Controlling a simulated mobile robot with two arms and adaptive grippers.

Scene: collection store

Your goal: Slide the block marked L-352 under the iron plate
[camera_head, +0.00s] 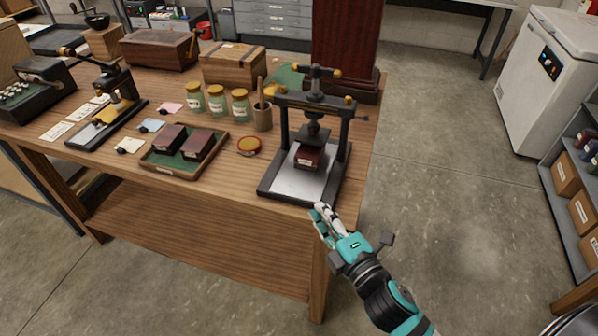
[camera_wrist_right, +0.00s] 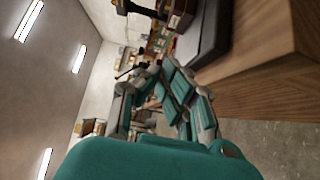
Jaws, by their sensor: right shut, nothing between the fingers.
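A black screw press (camera_head: 316,100) stands at the table's front right corner, with a pale metal bed (camera_head: 287,184). A dark red block (camera_head: 309,157) with a white label sits on the bed, below the screw and its dark pressing part. Two similar labelled blocks, a left one (camera_head: 171,138) and a right one (camera_head: 198,145), lie in a green-lined tray (camera_head: 165,168). The labels are too small to read, so I cannot tell which is L-352. My right gripper (camera_head: 320,212) is shut and empty, just in front of the press base near the table edge. My left gripper is out of view.
The floor right of the table is clear up to a white cabinet (camera_head: 548,85).

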